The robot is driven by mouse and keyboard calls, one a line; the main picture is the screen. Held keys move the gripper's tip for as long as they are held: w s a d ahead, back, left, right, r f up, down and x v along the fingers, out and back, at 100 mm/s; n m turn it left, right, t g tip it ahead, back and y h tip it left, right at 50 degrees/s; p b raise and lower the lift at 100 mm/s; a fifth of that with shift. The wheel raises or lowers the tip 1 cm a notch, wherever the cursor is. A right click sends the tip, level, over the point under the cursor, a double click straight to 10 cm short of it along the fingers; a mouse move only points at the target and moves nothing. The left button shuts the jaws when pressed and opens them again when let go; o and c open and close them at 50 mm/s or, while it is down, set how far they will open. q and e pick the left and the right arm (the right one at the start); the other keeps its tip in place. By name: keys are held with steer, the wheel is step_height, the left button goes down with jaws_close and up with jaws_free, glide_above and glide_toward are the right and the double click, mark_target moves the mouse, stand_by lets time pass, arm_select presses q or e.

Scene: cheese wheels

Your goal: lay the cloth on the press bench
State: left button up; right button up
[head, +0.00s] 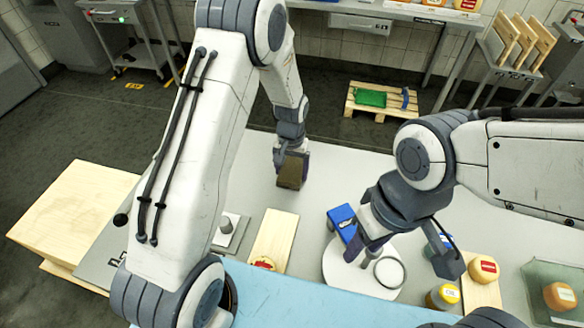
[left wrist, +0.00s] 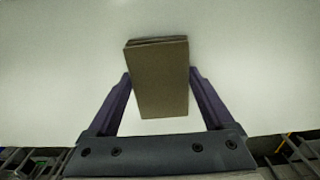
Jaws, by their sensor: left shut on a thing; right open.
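The folded brown cloth (head: 291,172) is in the jaws of my left gripper (head: 290,157), over the far part of the pale grey bench (head: 335,165). In the left wrist view, the cloth (left wrist: 158,85) sits between the two purple fingers (left wrist: 158,88), with layered folds at its top edge. Pale surface lies behind it; I cannot tell whether the cloth touches it. My right gripper (head: 362,250) is open above a white round stand (head: 350,283), close to a blue box (head: 343,220).
A wooden board (head: 272,240) and a grey plate with a knob (head: 227,225) lie left of the stand. A white-topped round item (head: 389,272) is on the stand. Cheeses (head: 483,269) stand at the right. A large wooden block (head: 75,215) is at the left.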

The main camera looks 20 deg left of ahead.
arm_select(q)
steer(key=shift+f, duration=0.2)
steer(key=o, duration=1.1)
steer(key=shift+c, duration=0.2)
steer(key=shift+r, duration=0.1)
